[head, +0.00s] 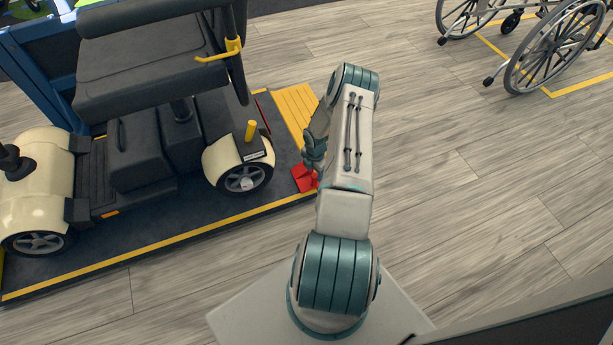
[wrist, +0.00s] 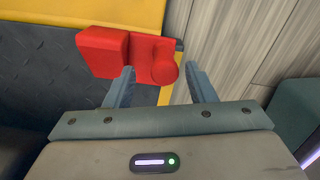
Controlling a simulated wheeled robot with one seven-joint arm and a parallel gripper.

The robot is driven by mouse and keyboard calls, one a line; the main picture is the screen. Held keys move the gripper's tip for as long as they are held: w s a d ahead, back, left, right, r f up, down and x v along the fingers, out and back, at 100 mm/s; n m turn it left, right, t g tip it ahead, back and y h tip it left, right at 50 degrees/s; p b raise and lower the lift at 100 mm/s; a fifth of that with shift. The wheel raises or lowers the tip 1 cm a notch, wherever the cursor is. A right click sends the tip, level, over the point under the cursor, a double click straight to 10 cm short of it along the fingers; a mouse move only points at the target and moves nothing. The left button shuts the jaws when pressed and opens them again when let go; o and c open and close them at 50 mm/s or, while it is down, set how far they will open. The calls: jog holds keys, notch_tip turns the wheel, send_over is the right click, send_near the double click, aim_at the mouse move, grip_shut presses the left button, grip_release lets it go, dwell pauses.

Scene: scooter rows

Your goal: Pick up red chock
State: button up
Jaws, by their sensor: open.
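The red chock (head: 301,178) lies at the right edge of the dark mat, just behind the scooter's rear wheel, partly hidden by my arm in the head view. In the wrist view the red chock (wrist: 128,54) shows a blocky left part and a rounded right end. My gripper (wrist: 160,80) is open, its two fingers pointing at the chock's right part. The left fingertip overlaps the chock in the picture and the right fingertip is just right of its rounded end. I cannot tell whether they touch it. In the head view my gripper (head: 315,163) is mostly hidden.
A cream mobility scooter (head: 237,158) stands on the dark mat (head: 150,225) with yellow edging. A yellow ramp (head: 295,108) lies beyond the chock. A wheelchair (head: 550,45) stands at the upper right. The wooden floor (head: 460,180) to the right is clear.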

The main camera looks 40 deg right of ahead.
aim_at(315, 179)
jog(key=f+b, duration=0.1)
jog(key=f, duration=0.2)
jog(key=f+b, duration=0.1)
jog(key=f, duration=0.1)
jog(key=shift+s+f+b, duration=0.2)
jog(key=shift+s+b, duration=0.05)
jog(key=shift+b, duration=0.1)
jog(key=shift+r, duration=0.1)
grip_shut()
